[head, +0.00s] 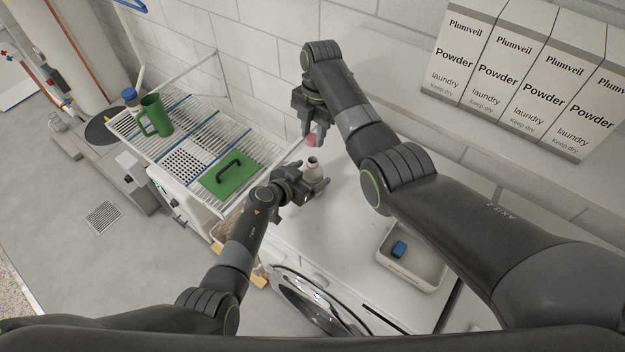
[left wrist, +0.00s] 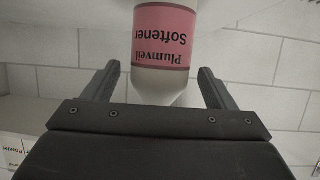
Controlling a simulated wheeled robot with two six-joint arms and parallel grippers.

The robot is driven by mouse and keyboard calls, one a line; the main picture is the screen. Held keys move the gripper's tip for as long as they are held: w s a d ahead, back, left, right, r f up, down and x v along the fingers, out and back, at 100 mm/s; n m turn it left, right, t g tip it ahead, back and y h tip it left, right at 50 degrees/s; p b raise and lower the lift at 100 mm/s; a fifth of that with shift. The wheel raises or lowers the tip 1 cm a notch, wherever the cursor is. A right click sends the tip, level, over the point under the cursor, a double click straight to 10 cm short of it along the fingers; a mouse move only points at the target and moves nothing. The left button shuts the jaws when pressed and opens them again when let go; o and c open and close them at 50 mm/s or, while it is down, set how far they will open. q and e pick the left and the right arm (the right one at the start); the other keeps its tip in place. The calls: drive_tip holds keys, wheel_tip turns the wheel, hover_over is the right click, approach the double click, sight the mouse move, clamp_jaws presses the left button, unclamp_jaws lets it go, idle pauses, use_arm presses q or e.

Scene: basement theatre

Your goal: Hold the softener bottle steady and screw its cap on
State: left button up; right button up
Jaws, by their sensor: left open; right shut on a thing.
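The softener bottle (head: 313,163) stands on the white washing machine top near the wall, its open neck showing a dark hole. In the left wrist view the bottle (left wrist: 165,38) shows a pink "Plumveil Softener" label. My left gripper (head: 313,185) is open at the bottle. In the left wrist view its two fingers stand either side of the bottle, with a gap on each side. My right gripper (head: 312,128) is shut on the pink cap (head: 311,141) and holds it above the bottle neck, apart from it. The fingers hide part of the cap.
A pale tray (head: 418,280) with a blue item (head: 399,249) sits on the right of the machine top. Plumveil powder boxes (head: 520,75) stand at the upper right.

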use_arm(q)
drive_tip(key=shift+x, duration=1.8)
drive_tip(key=c, duration=1.5)
use_arm(e)
hover_over(312, 160)
drive_tip(key=shift+w+d+f, duration=0.15)
drive_tip(key=shift+f, duration=2.35)
